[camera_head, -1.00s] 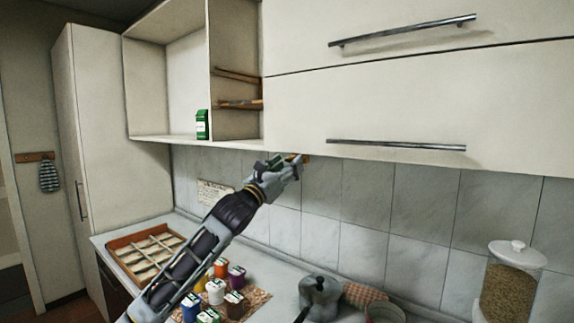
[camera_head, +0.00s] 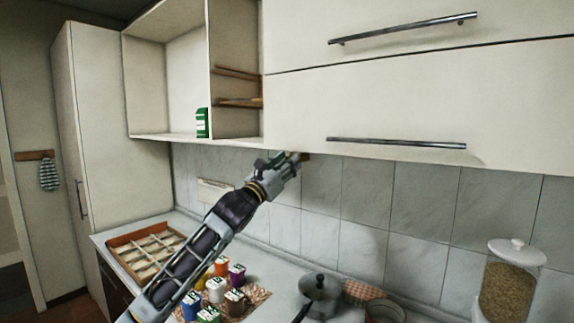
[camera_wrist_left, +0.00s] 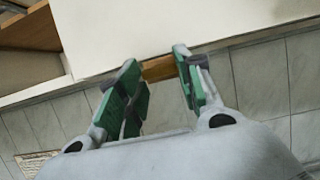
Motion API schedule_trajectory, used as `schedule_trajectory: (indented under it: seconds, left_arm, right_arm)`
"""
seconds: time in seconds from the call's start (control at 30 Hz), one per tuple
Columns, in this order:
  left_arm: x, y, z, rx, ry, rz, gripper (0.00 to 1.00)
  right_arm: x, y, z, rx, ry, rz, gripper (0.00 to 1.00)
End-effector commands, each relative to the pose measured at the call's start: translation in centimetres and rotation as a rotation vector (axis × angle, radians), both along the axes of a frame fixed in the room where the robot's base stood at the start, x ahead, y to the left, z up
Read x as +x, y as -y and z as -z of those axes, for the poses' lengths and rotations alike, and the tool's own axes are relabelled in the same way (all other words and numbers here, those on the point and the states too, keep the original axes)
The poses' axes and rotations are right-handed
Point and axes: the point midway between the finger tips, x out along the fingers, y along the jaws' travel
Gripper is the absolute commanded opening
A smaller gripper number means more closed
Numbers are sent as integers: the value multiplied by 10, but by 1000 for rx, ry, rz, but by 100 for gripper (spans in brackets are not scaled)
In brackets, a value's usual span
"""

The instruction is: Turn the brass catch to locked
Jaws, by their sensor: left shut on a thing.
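The brass catch (camera_wrist_left: 158,68) shows in the left wrist view as a brownish-gold bar under the lower edge of the white wall cupboard. My left gripper (camera_wrist_left: 156,76) has its green-padded fingers on either side of the bar and is shut on it. In the head view the left gripper (camera_head: 291,157) reaches up to the underside of the cupboard, and a small brown bit of the catch (camera_head: 305,156) shows past the fingertips. The fingers hide most of the catch there, so I cannot tell its exact angle. My right gripper is not in view.
The wall cupboard (camera_head: 400,105) with long bar handles hangs just above the gripper. Below on the counter stand several coloured cartons (camera_head: 215,288), a compartment tray (camera_head: 150,250), a moka pot (camera_head: 320,290) and a glass jar (camera_head: 508,285). The tiled wall is close behind.

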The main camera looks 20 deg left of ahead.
Motion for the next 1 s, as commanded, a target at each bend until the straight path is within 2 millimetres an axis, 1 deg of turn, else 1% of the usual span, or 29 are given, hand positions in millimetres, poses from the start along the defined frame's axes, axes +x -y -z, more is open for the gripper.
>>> schedule_trajectory:
  seconds: [0.23, 0.47, 0.77, 1.0]
  left_arm:
    - [0, 1, 0, -47, -16, 0, 12]
    - [-1, 2, 0, -133, -48, 1, 12]
    - [-1, 3, -1, -285, -105, 0, 12]
    - [-2, 5, -2, -418, -153, 0, 12]
  right_arm:
    - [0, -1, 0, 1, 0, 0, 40]
    - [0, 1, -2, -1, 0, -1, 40]
    - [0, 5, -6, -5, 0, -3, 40]
    - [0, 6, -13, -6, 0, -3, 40]
